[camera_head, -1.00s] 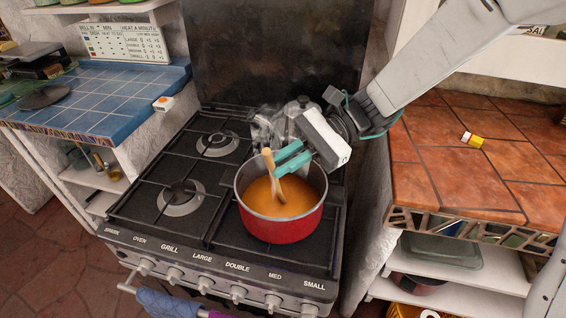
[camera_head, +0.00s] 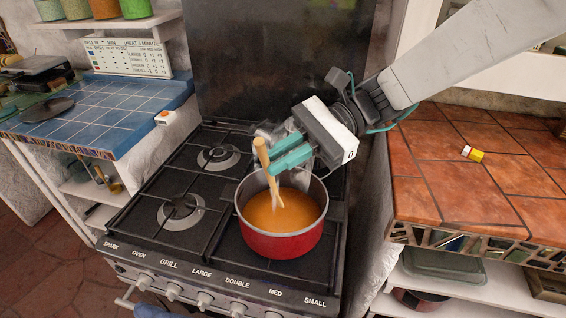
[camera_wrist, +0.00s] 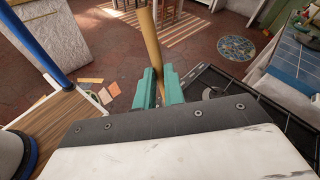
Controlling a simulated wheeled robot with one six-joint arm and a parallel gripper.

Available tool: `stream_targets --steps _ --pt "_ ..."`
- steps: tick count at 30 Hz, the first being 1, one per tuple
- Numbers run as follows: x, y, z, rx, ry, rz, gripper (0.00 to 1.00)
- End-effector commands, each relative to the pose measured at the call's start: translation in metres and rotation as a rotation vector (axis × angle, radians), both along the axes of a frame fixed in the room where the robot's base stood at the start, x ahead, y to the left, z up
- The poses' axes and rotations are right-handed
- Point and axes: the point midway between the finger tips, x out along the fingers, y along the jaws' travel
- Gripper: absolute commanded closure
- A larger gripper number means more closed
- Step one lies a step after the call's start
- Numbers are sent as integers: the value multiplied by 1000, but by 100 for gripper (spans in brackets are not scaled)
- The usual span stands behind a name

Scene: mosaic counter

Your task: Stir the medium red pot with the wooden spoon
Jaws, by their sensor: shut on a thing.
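The red pot (camera_head: 282,245) stands on the right front part of the stove, with orange soup (camera_head: 285,212) in it. My gripper (camera_head: 273,165) is above the pot's back rim, its teal fingers shut on the wooden spoon (camera_head: 262,153). The spoon is tilted, with its handle top up to the left and its lower end dipping into the soup. In the wrist view the spoon handle (camera_wrist: 149,40) passes between my teal fingertips (camera_wrist: 159,80). The spoon's tip is hidden in the soup.
The black stove (camera_head: 165,245) has bare burners left of the pot. A silvery pot or kettle behind is mostly hidden by my gripper. A blue tiled counter (camera_head: 110,115) is at left; a terracotta counter (camera_head: 465,195) with a small yellow-and-white item (camera_head: 473,153) is at right.

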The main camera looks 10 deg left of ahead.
Motion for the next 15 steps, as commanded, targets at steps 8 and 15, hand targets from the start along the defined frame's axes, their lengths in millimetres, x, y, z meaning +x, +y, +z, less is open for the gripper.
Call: stream_targets --steps 8,15 --pt "-10 1 24 1 -3 0 100" --pt "-15 2 37 1 -1 -1 100"
